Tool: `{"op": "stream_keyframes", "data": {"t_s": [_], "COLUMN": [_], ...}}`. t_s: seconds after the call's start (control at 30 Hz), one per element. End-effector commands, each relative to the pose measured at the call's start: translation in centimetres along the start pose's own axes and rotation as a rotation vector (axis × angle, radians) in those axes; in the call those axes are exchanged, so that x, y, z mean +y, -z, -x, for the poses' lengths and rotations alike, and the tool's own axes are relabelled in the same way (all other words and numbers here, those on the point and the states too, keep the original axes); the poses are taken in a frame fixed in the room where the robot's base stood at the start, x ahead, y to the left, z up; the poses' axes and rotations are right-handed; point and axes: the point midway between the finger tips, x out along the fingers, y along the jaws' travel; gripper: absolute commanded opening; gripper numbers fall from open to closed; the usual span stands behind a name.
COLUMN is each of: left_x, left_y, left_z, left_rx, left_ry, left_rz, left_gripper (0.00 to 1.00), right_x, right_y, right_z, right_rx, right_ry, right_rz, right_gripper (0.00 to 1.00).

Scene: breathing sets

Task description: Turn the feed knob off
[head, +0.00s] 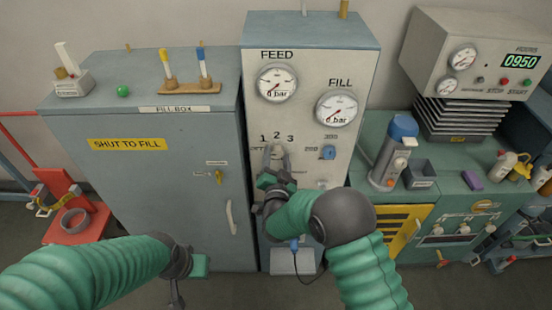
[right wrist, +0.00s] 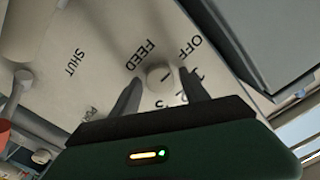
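The feed knob (right wrist: 158,77) is a small pale round knob on the grey panel, with FEED, OFF and number marks printed around it. A short dark line shows by it, but I cannot tell which mark it is set to. My right gripper (right wrist: 160,84) is open, with one finger on each side of the knob. Small gaps seem to show, so contact is unclear. In the head view the right gripper (head: 276,160) reaches up to the panel below the numbers and mostly hides the knob. My left gripper (head: 198,266) is low in front of the cabinet, its fingers unclear.
A blue knob (head: 328,152) is right of the feed knob. The fill box (head: 155,190) stands left. A grey flask (head: 392,160) stands on the right bench.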

Motion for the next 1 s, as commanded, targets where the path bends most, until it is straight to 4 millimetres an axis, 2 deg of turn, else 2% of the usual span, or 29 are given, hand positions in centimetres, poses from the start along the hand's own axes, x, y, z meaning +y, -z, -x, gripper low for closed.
{"op": "stream_keyframes", "data": {"t_s": [0.3,0.43,0.57,0.8,1.0], "left_x": [0.0,0.0,0.0,0.0,0.0], "left_y": [0.0,-0.1,-0.2,-0.6,-0.7], "left_z": [0.0,-0.3,-1.0,-2.3,-3.0], "left_rx": [0.0,0.0,0.0,0.0,0.0], "left_ry": [0.0,0.0,0.0,0.0,0.0], "left_rz": [0.0,0.0,0.0,0.0,0.0], "left_gripper": [0.0,0.0,0.0,0.0,0.0], "right_x": [0.0,0.0,0.1,0.1,0.1], "right_y": [-0.2,-0.3,-0.5,-0.5,-0.4], "right_z": [0.0,1.1,4.1,11.2,15.5], "right_rx": [-0.003,-0.005,-0.007,-0.007,-0.005], "right_ry": [0.0,0.0,0.001,0.002,0.0], "right_rz": [-0.001,0.0,0.0,0.002,0.0], "right_gripper": [0.59,0.59,0.59,0.59,0.59]}}
